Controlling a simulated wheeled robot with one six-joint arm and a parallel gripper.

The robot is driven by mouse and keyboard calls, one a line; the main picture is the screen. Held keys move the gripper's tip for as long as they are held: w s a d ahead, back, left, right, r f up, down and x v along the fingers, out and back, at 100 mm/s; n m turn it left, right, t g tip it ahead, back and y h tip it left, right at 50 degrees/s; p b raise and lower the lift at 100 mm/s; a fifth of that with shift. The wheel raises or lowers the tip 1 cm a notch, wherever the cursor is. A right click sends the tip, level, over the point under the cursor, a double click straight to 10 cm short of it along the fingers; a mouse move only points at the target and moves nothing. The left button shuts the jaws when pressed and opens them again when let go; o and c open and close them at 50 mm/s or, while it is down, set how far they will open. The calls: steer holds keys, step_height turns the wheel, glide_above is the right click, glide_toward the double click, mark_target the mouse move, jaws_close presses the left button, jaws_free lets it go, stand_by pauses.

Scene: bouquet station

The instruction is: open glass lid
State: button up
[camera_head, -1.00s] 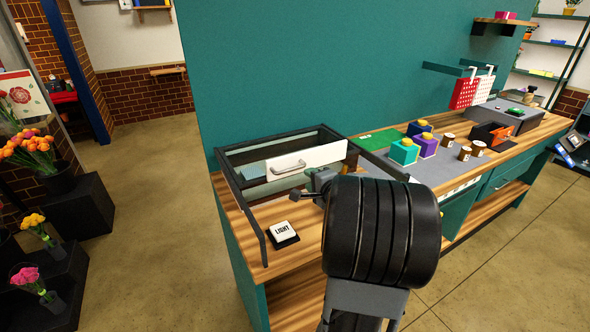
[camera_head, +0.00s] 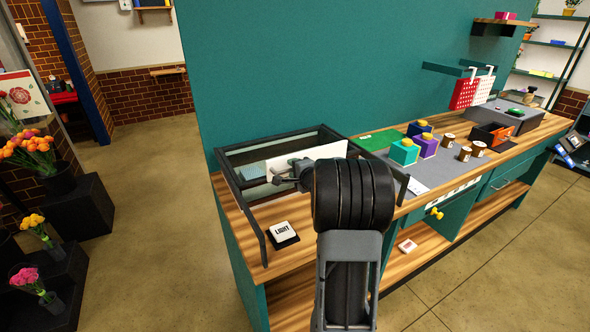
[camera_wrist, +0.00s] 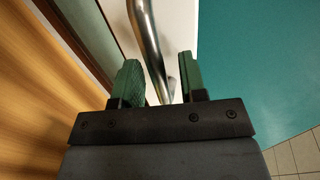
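The glass lid is part of a black-framed case (camera_head: 232,158) on the left end of the wooden counter. Its white front panel (camera_head: 325,152) carries a curved metal handle (camera_wrist: 147,40), which is mostly hidden behind my arm in the head view. My gripper (camera_head: 292,174) is at this panel. In the wrist view, the green fingers of my gripper (camera_wrist: 159,78) are apart, with the handle bar running between them. Gaps show beside the bar, so the fingers are not closed on it. The glass itself is largely hidden.
A LIGHT button (camera_head: 284,234) sits on the counter in front of the case. To the right are a grey mat (camera_head: 428,178) with colored boxes and several brown jars. A teal wall (camera_head: 300,70) stands close behind the case.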

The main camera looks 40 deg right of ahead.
jaws_close()
steer(key=shift+s, duration=0.1)
stand_by(0.4)
